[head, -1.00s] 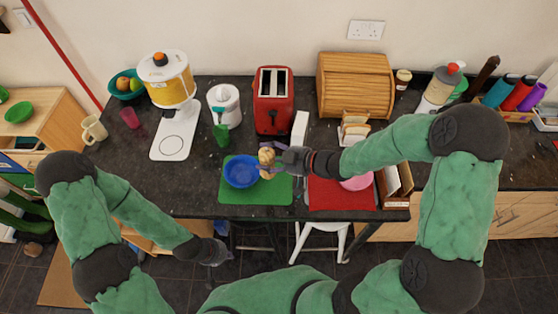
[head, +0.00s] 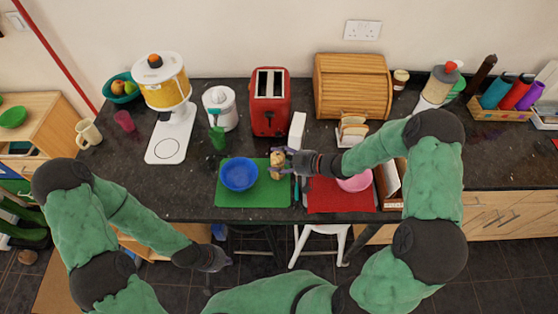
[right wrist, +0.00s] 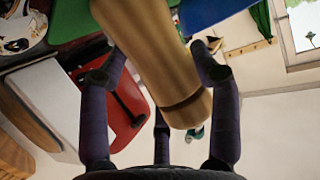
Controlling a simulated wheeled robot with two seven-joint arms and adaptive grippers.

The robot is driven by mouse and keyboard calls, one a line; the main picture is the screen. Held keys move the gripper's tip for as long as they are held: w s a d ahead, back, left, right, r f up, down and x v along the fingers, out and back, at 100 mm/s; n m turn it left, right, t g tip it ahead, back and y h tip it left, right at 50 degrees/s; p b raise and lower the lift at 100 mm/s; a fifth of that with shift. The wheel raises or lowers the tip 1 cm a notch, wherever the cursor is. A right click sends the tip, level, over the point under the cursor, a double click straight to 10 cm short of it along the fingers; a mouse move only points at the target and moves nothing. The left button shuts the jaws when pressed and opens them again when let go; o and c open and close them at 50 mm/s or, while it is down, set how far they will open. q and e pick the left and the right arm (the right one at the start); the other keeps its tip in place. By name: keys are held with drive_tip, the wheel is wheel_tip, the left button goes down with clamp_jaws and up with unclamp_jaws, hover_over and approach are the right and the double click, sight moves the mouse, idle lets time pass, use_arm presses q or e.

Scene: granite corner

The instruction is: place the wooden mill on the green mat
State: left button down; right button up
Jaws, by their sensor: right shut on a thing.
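The wooden mill (head: 277,164) is in my right gripper (head: 283,163), above the right part of the green mat (head: 255,197) in the head view. In the right wrist view the mill (right wrist: 155,50) stands large between the fingers (right wrist: 160,90), which are shut on it. I cannot tell whether its base touches the mat. A blue bowl (head: 239,174) sits on the left part of the mat. My left gripper (head: 215,262) is low at the front, off the counter and away from the mill; its fingers are too unclear to judge.
A red mat (head: 335,200) with a pink bowl (head: 356,182) lies right of the green mat. A red toaster (head: 270,102), a white carton-like block (head: 297,130) and a green cup (head: 218,137) stand behind. The front right part of the green mat is bare.

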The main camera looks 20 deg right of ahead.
drive_tip(key=shift+r, duration=0.15)
drive_tip(key=o, duration=1.3)
drive_tip(key=shift+f, duration=0.2)
drive_tip(key=shift+r, duration=0.2)
drive_tip(key=p+v, duration=0.1)
drive_tip(key=v, duration=1.1)
drive_tip(key=shift+p, duration=0.35)
